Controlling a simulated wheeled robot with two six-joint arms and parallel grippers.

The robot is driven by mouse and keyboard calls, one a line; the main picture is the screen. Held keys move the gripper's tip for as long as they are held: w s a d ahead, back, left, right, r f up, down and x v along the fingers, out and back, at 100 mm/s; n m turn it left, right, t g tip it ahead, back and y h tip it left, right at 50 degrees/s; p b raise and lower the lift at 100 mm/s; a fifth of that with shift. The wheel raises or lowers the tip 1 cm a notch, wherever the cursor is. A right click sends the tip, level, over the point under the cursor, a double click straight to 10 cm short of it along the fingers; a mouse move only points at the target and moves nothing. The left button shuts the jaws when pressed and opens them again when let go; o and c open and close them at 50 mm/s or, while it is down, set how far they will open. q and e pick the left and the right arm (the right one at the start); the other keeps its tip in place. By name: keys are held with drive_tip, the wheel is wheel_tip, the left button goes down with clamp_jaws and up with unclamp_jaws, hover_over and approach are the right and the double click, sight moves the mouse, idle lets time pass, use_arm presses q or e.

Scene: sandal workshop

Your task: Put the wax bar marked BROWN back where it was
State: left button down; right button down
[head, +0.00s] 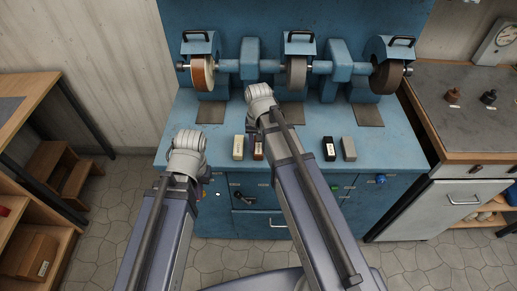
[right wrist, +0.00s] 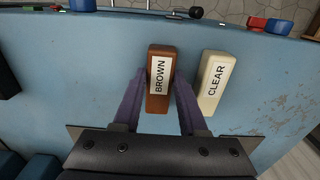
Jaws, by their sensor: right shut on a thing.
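The brown wax bar (right wrist: 160,80), its white label reading BROWN, stands between the two fingers of my right gripper (right wrist: 160,84), which is shut on it. In the head view the brown bar (head: 258,152) shows at the bench's front part, partly beside my right arm. The cream bar marked CLEAR (right wrist: 217,82) is close beside it, with a narrow gap; it also shows in the head view (head: 238,147). I cannot tell whether the brown bar touches the bench. My left arm is over the bench's left front corner; its fingers are hidden below the wrist.
A black bar (head: 328,148) and a grey bar (head: 348,149) stand to the right on the blue bench (head: 390,150). Grinding wheels (head: 297,72) line the back. A counter (head: 460,120) with small dark items is at the right. The bench between my right arm and the black bar is clear.

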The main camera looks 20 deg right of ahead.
sight(259, 148)
drive_tip(key=shift+r, duration=0.1)
drive_tip(key=shift+f, duration=0.25)
drive_tip(key=shift+c, duration=2.2)
unclamp_jaws()
drive_tip(key=shift+r, duration=0.1)
wheel_tip(259, 148, up, 12)
drive_tip(key=p, duration=1.2)
drive_tip(key=s+a+n+h, duration=0.1)
drive_tip(key=s+a+n, duration=0.6)
drive_tip(key=s+a, duration=0.3)
drive_tip(key=s, duration=0.3)
drive_tip(key=shift+r, duration=0.2)
